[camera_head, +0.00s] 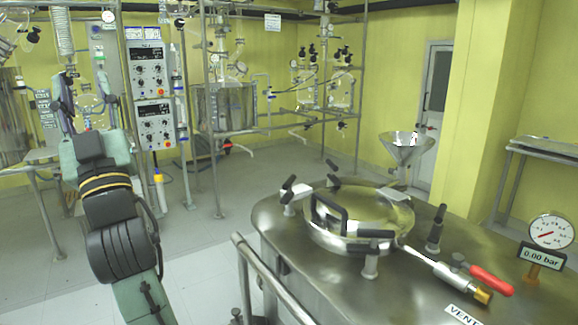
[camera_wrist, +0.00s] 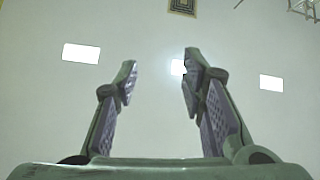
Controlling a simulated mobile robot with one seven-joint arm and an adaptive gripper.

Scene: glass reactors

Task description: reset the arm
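My arm rises at the left of the head view, and my gripper (camera_head: 84,84) points upward at its end. In the wrist view my gripper (camera_wrist: 158,72) shows two fingers standing apart with nothing between them. It is open and empty. Beyond the fingers the wrist view shows a pale ceiling with bright light panels. The gripper is well clear of the vessel at the right and touches nothing that I can see.
A steel vessel (camera_head: 300,265) with a round clamped lid (camera_head: 365,218), a red-handled valve (camera_head: 490,281) and a pressure gauge (camera_head: 551,231) reading 0.00 bar fills the lower right. A metal rail (camera_head: 262,270) stands before it. Control panels (camera_head: 150,95) and glass reactor frames stand behind my arm.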

